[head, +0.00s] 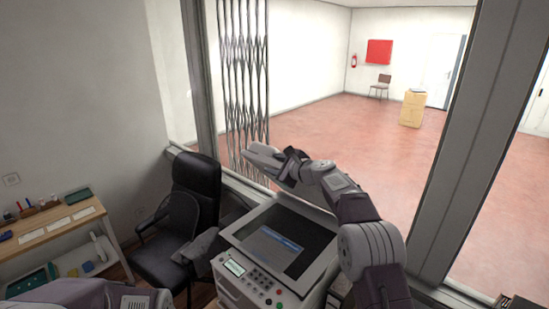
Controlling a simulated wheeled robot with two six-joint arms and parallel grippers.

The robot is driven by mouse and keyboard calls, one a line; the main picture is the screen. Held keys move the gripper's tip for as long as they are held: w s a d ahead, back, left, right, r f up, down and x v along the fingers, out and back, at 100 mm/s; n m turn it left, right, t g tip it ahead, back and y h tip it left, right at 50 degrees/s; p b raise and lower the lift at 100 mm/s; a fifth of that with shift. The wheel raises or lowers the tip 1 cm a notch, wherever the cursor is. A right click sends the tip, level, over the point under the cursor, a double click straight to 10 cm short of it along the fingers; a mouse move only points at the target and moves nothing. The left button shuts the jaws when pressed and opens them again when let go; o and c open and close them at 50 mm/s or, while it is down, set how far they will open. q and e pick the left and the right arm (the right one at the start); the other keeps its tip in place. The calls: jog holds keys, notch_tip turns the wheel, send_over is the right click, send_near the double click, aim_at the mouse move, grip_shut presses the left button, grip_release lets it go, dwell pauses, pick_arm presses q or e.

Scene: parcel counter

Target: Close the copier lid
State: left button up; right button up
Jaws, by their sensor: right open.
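The copier (309,279) stands at the lower middle, light grey, with a small screen and buttons on its front panel. Its dark top face (305,227) shows inside a pale rim, with a blue-grey sheet-like patch (268,247) on it. I cannot clearly make out a raised lid; part of the copier's right side is hidden by my right arm. My right gripper (262,156) is open, up beyond the copier's back edge near the window, apart from the copier. My left arm shows only in part at the bottom left; its gripper is not clearly visible.
A black office chair (190,200) stands left of the copier. A wooden shelf table (52,225) with papers and small items is at the left wall. Window posts (450,150) and a folding metal grille (243,80) bound the counter, with an open red-floored hall beyond.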

jog(key=shift+s, duration=0.1)
jog(key=shift+c, duration=0.7)
grip_shut()
dwell(0.7)
